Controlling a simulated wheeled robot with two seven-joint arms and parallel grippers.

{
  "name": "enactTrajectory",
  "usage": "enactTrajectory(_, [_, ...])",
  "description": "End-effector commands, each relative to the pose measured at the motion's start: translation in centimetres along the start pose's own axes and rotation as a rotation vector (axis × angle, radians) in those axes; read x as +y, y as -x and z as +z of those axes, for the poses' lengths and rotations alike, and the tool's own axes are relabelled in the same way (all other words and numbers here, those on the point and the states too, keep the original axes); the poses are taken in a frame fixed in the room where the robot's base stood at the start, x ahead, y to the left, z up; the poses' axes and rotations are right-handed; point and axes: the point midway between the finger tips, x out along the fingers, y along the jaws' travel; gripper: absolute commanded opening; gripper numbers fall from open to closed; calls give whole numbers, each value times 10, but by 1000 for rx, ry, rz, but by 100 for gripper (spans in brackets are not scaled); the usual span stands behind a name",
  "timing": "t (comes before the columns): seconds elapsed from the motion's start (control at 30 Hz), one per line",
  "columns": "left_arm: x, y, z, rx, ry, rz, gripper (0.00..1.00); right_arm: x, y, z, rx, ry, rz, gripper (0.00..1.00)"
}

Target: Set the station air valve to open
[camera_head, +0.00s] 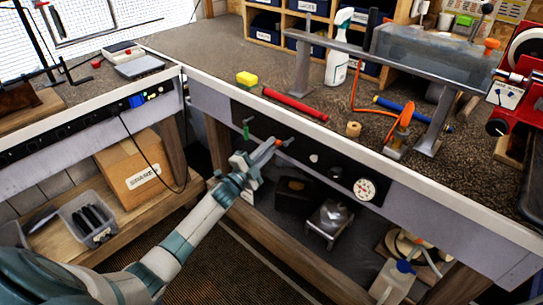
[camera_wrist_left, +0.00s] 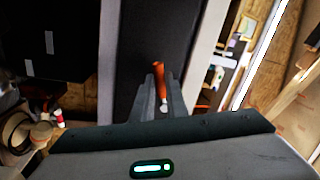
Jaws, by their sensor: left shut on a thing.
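A black panel (camera_head: 335,172) is set in the front face of the bench. A small orange lever (camera_head: 278,142), apparently the air valve's handle, sticks out of it. My left gripper (camera_head: 268,149) reaches up to the panel at this lever. In the left wrist view the orange lever (camera_wrist_left: 159,70) stands between the two fingers of my left gripper (camera_wrist_left: 161,90), which are shut on it. The fingers hide part of the lever, and I cannot tell its exact setting. My right gripper is not in view.
The panel also holds a green handle (camera_head: 246,128), a dark knob (camera_head: 335,173) and a round white gauge (camera_head: 365,188). A cardboard box (camera_head: 133,172) stands on the lower left shelf.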

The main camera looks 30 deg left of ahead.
Motion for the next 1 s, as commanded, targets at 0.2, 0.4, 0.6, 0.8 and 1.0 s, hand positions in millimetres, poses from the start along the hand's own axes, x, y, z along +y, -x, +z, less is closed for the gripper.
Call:
enactTrajectory(0.2, [-8,-1,1,38,-184,0,0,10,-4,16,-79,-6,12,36])
enactTrajectory(0.4, [-14,-3,0,61,-301,1,0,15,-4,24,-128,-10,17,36])
enactTrajectory(0.6, [-18,-4,-2,73,-361,1,0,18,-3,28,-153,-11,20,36])
enactTrajectory(0.8, [-19,-4,-2,76,-376,2,0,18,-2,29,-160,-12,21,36])
enactTrajectory(1.0, [-19,-4,-2,76,-376,1,0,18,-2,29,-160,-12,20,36])
